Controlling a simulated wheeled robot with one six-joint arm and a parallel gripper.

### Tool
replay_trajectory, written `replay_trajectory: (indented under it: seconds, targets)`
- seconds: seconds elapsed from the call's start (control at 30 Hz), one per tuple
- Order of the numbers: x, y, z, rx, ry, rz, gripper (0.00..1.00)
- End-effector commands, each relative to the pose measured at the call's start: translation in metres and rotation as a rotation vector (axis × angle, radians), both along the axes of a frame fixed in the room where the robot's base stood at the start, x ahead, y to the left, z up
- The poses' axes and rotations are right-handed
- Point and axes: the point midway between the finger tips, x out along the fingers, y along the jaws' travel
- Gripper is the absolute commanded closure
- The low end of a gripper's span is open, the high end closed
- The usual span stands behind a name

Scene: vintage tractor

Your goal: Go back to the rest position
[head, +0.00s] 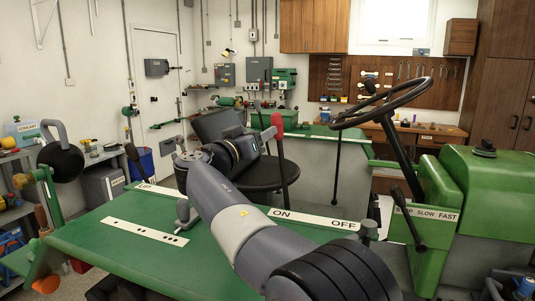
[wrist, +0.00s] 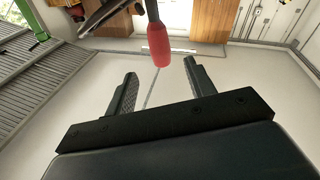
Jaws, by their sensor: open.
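My arm reaches from the lower right of the head view to the middle. The red grip (wrist: 159,45) shows just past the fingertips, in line with the gap. I cannot tell how far off it is. In the head view the fingers are small and partly hidden by the wrist.
The green tractor panel (head: 105,235) with ON and OFF labels lies below my arm. A steering wheel (head: 380,103) and black levers stand to the right, by a green hood (head: 490,180). A black seat (head: 250,172) is behind my wrist. A lamp stands at left.

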Motion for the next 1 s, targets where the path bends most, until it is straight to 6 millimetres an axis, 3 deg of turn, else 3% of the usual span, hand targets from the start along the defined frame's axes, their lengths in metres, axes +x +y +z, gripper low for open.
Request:
replay_trajectory:
  seconds: [0.3, 0.5, 1.0]
  targets:
    - [0.051, -0.032, 0.013, 0.001, 0.001, -0.003, 0.48]
    - [0.074, -0.046, 0.015, 0.001, 0.001, -0.001, 0.48]
    - [0.077, -0.051, 0.014, 0.013, -0.004, 0.001, 0.48]
